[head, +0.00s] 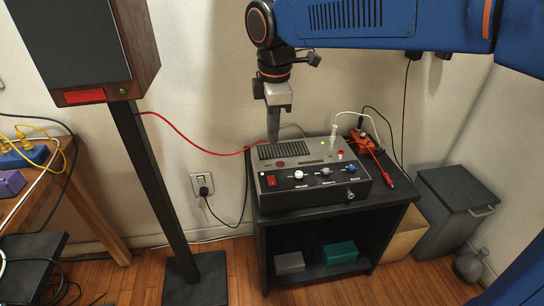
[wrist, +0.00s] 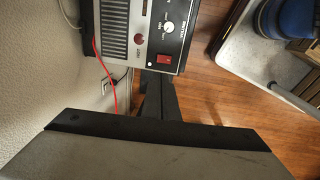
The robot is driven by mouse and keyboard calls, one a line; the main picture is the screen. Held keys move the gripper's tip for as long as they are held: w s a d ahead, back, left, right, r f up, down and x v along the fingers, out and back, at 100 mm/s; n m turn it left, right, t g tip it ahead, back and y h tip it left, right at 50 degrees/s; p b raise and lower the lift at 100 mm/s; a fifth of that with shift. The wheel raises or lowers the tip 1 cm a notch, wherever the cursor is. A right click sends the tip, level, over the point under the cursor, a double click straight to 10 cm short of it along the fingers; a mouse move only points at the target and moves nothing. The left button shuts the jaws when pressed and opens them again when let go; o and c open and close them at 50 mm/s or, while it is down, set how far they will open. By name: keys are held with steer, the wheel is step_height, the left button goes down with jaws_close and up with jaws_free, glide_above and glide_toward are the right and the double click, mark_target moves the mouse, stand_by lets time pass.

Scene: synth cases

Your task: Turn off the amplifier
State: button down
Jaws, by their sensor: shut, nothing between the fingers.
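The amplifier (head: 312,172) is a grey box with a vented top and a black front panel, standing on a small black cabinet (head: 330,220). Its red rocker switch (head: 271,181) is at the left end of the panel, left of a white, a grey and a blue knob. The switch also shows in the wrist view (wrist: 163,59); its rocker position is too small to tell. My gripper (head: 273,139) is shut and empty, pointing down by the amplifier's left rear in the head view. In the wrist view its dark fingers (wrist: 159,90) lie just below the switch, apart from it.
A speaker (head: 85,45) on a black stand is at the left; a red cable (head: 195,145) runs from it toward the amplifier. A wall outlet (head: 202,184) and a grey bin (head: 452,225) flank the cabinet.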

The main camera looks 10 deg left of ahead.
mark_target(272, 180)
steer(key=f, duration=0.4)
steer(key=w+f, duration=0.1)
steer(key=f, duration=0.8)
steer(key=shift+w+a+f, duration=0.2)
steer(key=shift+w+f, duration=0.1)
steer(key=shift+f, duration=0.1)
steer(key=shift+w+f, duration=0.1)
steer(key=shift+f, duration=0.2)
steer(key=shift+s+d, duration=0.15)
steer(key=shift+s, duration=0.7)
